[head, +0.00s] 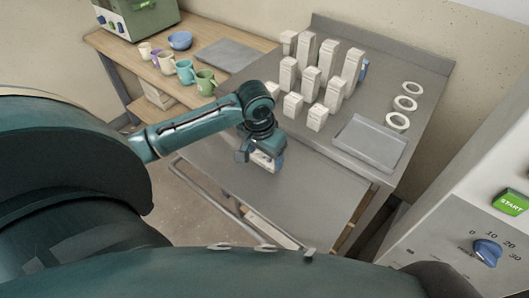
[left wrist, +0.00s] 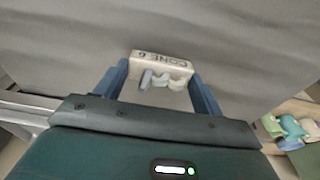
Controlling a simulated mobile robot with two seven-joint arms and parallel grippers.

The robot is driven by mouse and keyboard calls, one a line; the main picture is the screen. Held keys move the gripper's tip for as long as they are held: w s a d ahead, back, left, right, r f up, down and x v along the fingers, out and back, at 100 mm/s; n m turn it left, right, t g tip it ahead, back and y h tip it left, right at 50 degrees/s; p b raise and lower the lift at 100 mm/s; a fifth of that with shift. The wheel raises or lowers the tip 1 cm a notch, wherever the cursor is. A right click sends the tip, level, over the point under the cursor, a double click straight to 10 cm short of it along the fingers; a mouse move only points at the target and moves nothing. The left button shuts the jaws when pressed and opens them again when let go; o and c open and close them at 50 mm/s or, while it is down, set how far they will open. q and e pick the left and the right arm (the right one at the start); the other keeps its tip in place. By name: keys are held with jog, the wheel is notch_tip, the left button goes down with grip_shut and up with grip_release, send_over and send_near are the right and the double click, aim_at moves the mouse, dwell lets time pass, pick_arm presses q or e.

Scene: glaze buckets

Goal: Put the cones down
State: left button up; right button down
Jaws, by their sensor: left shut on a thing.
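A small pale block lettered "CONE 6" (left wrist: 162,64), with small rounded cones along one side, sits between the blue fingers of my left gripper (left wrist: 160,84) in the left wrist view. In the head view my left gripper (head: 262,158) is shut on this cone block (head: 263,160), over the lower grey metal surface (head: 310,195). The gripper partly hides the block there. I cannot tell whether the block touches the surface. My right gripper is not in view.
Several white posts (head: 327,60) stand on the metal table behind, beside a flat grey tray (head: 372,143) and three white rings (head: 397,121). A wooden table (head: 125,58) holds mugs (head: 185,71), a blue bowl (head: 180,40) and a grey slab (head: 226,54). A control panel (head: 470,235) stands at right.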

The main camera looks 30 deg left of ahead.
pick_arm(q)
jog(key=o, duration=1)
jog(key=shift+f, duration=0.15)
jog(key=r, duration=0.4)
jog(key=s+r, duration=0.1)
jog(key=r, duration=0.3)
jog(key=s+r, duration=0.1)
jog(key=r, duration=0.3)
jog(key=shift+a+r, duration=0.1)
jog(key=shift+r, duration=0.05)
